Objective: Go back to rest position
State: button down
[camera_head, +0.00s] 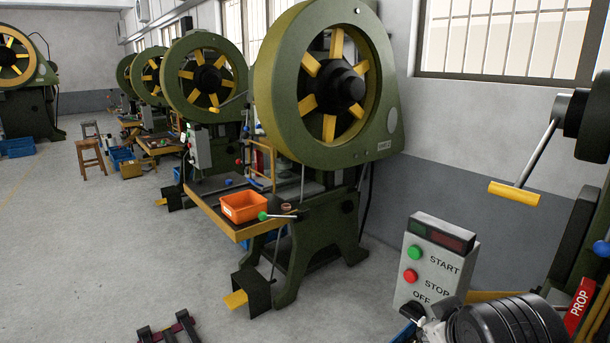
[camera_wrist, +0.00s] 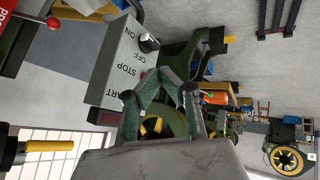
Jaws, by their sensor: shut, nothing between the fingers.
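My gripper (camera_wrist: 163,76) shows in the wrist view, its two grey-green fingers meeting at the tips with nothing between them. The picture there is turned upside down. The grey control box (camera_wrist: 128,65) with START and STOP lettering is just beyond the fingers, to their left. In the head view the same kind of control box (camera_head: 432,268) stands at the lower right, with a green and a red button.
A green press (camera_head: 330,85) with a yellow-spoked wheel stands mid-view. An orange bin (camera_head: 244,206) sits on its table. A yellow-handled lever (camera_head: 514,194) juts in at the right. A dark rack (camera_head: 169,333) lies on the floor. The left floor is open.

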jog(key=s+m, duration=0.1)
jog(key=s+a+r+m+y, duration=0.1)
jog(key=s, duration=0.1)
jog(key=s+a+m+g+p, duration=0.1)
jog(key=shift+s+r+m, duration=0.15)
jog(key=shift+m, duration=0.15)
jog(key=c, duration=2.4)
grip_release()
jog(key=shift+c, duration=0.2)
